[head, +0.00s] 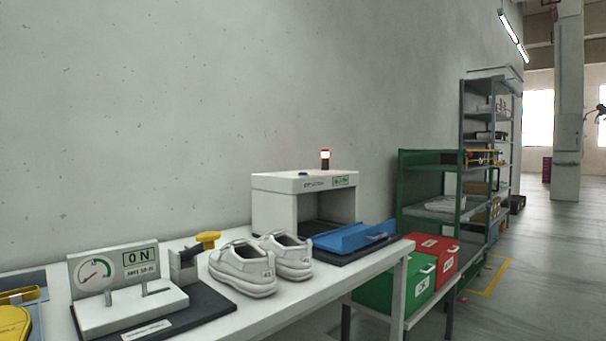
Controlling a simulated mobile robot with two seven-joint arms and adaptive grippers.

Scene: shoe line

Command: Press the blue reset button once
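The blue reset button (303,173) is a small blue spot on the top front edge of the white tunnel-shaped machine (274,209). The machine stands at the back right of the white table (270,318). A small tower light (325,159) on its top shows a bright white-red section. A blue tray (345,236) sits on a dark base at the machine's opening. Neither of my grippers shows in the head view.
A pair of white shoes (243,270) stands in front of the machine. A gauge stand (114,280) marked "ON" and a yellow-handled clamp (207,241) are at the left. Green (378,293) and red (446,262) boxes and shelves (490,130) stand to the right, beside open floor.

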